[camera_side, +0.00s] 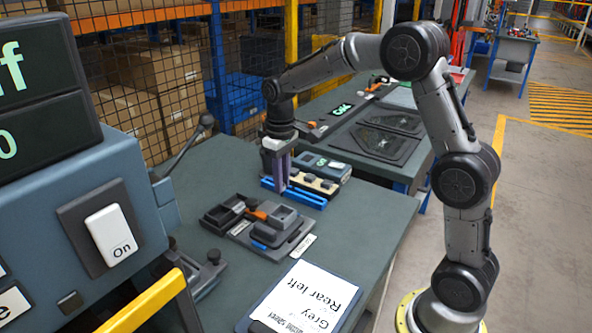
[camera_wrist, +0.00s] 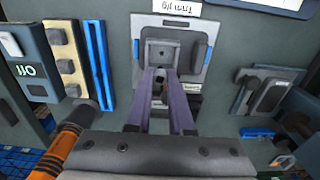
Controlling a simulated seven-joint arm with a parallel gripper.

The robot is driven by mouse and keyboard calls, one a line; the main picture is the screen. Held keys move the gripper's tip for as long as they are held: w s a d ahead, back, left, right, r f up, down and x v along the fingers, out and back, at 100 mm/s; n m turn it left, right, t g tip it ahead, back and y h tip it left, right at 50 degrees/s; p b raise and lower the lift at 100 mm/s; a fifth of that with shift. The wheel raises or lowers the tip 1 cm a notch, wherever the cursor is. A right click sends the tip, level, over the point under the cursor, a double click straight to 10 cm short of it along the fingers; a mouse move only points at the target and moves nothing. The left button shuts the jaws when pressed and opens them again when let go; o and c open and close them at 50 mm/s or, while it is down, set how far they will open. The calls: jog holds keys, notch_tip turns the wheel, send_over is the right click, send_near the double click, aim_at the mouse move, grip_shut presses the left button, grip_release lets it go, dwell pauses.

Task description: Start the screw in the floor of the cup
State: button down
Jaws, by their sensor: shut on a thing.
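The cup (camera_side: 280,219) is a small grey square box on a grey plate (camera_side: 263,243) on the bench. In the wrist view the cup (camera_wrist: 150,51) shows a small dark hole in its floor. My gripper (camera_side: 281,188) points down with its long purple fingers, behind the cup in the side view and near the blue rack. In the wrist view the gripper (camera_wrist: 162,74) has its fingertips overlapping the cup's near edge. A small dark piece (camera_wrist: 161,91) shows between the fingers, apparently the screw; it is mostly hidden. Its tip and any contact with the cup cannot be made out.
A clipboard (camera_side: 305,297) lies in front. A control box with an On switch (camera_side: 111,235) stands at left. The bench's right side is clear.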

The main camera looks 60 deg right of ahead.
jog(key=shift+a+f, duration=0.15)
jog(key=shift+f, duration=2.75)
jog(key=shift+f, duration=0.6)
jog(key=c, duration=0.8)
grip_release()
jog(key=c, duration=0.3)
jog(key=shift+r, duration=0.1)
jog(key=shift+r, duration=2.9)
